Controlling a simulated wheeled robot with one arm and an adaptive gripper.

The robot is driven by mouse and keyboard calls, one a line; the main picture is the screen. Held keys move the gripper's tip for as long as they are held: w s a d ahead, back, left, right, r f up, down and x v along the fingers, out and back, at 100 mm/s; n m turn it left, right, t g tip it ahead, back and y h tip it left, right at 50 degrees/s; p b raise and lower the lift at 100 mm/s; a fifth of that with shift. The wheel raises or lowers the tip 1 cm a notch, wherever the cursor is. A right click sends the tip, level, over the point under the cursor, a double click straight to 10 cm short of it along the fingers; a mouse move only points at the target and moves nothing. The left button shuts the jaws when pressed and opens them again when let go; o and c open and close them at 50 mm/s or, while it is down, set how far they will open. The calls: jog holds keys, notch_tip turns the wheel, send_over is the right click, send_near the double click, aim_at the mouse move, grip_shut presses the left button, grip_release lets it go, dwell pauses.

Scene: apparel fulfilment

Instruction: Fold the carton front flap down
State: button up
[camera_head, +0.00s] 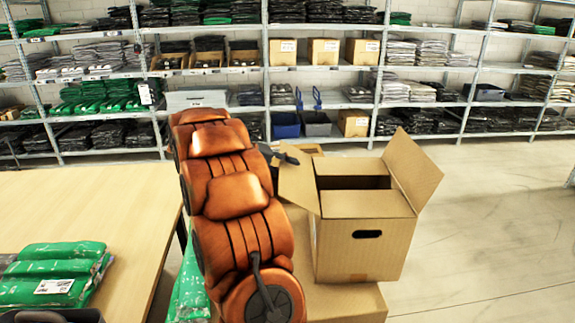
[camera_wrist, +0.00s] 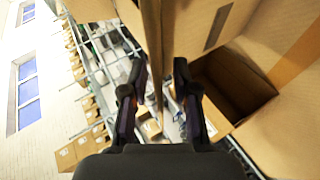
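The brown carton (camera_head: 365,250) stands upright on a cardboard surface right of my arm, its dark opening partly showing. A near panel (camera_head: 365,204) lies roughly flat over the front of the opening. The left flap (camera_head: 299,184) leans outward toward my arm, and the right flap (camera_head: 413,168) stands up and out. My gripper (camera_head: 288,156) is at the left flap's upper part, partly hidden by my arm. In the wrist view my gripper (camera_wrist: 158,75) is open, with a thin cardboard edge (camera_wrist: 154,35) running between its separated fingers. The carton's interior (camera_wrist: 232,85) shows to the right.
A wooden table (camera_head: 90,205) with green packages (camera_head: 55,275) is at left. Another cardboard box (camera_head: 345,302) is under the carton. Shelving (camera_head: 325,70) with garments and bins lines the back. The floor (camera_head: 490,230) at right is clear.

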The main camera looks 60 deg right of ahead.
jog(key=shift+c, duration=0.4)
grip_shut()
